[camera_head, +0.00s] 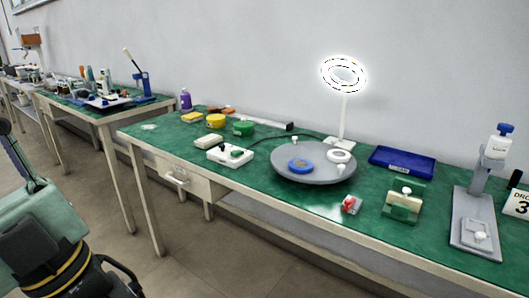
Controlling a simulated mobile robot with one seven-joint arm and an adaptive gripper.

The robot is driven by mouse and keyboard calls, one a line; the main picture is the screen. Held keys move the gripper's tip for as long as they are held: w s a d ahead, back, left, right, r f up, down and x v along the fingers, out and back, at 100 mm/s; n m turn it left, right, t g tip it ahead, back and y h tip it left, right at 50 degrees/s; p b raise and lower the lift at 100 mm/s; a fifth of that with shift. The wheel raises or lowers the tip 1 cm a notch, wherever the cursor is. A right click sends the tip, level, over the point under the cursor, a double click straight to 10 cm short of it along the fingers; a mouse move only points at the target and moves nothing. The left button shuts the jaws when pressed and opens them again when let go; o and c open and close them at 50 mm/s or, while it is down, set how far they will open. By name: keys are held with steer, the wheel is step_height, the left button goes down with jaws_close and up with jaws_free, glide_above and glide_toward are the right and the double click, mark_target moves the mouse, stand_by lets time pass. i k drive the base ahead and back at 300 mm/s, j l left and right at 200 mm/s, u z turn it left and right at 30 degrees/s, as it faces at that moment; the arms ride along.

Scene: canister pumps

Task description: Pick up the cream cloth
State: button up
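A small cream, folded-looking pad (207,141) lies flat on the green tabletop, towards the left end of the nearer workbench. It is the closest match to the cream cloth, but it is too small here to make out its fabric. My gripper does not show in this view.
Near the pad are a yellow tin (216,121), a green tin (243,128) and a white tray (230,155). A grey turntable (313,174), ring lamp (344,75) and blue tray (402,162) stand further right.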

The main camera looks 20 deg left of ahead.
mark_target(205, 142)
steer(key=i+l+u, duration=0.2)
steer(key=u, duration=0.2)
steer(key=i+l+u, duration=0.2)
steer(key=u, duration=0.15)
steer(key=i+l+u, duration=0.15)
steer(key=l+u, duration=0.25)
steer(key=i, duration=0.95)
